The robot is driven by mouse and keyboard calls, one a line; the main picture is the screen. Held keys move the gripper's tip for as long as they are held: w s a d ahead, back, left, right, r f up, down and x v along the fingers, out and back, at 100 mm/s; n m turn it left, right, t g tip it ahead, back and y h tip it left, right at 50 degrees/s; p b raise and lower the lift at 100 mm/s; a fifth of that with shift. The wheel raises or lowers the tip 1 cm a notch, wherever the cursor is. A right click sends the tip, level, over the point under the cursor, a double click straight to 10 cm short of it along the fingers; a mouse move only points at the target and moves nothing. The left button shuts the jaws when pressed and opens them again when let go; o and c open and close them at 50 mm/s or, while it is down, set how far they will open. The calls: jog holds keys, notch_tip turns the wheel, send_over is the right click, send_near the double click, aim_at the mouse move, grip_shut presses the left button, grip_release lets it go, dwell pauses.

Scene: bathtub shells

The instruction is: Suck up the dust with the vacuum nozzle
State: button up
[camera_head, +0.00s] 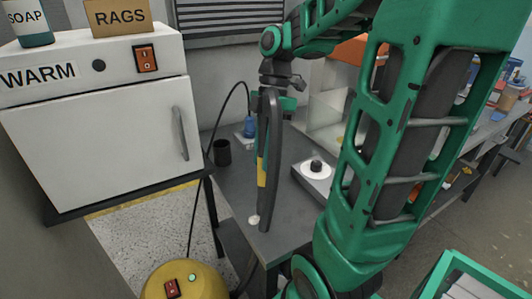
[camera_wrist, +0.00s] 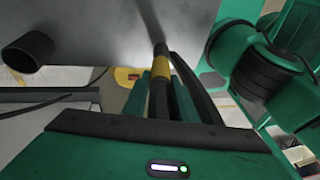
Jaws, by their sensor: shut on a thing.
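My gripper (camera_head: 270,104) is shut on the vacuum nozzle (camera_head: 262,172), a dark wand with a yellow band, and holds it roughly upright over the grey table. The nozzle also shows between the green fingers (camera_wrist: 160,95) in the wrist view, with its yellow band (camera_wrist: 160,72). A small pale pile of dust (camera_head: 253,220) lies near the table's front edge. The nozzle's lower end is close beside it; I cannot tell whether they touch. Dust is not clearly visible in the wrist view.
The yellow vacuum body (camera_head: 185,284), with a red switch and green light, stands below the table. A white WARM cabinet (camera_head: 105,130) stands at left.

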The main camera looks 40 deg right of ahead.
jog(key=a+r, duration=0.3)
jog(key=r, duration=0.4)
jog(key=shift+w+a, duration=0.15)
jog(key=shift+w, duration=0.2)
dwell(0.9)
dwell(1.0)
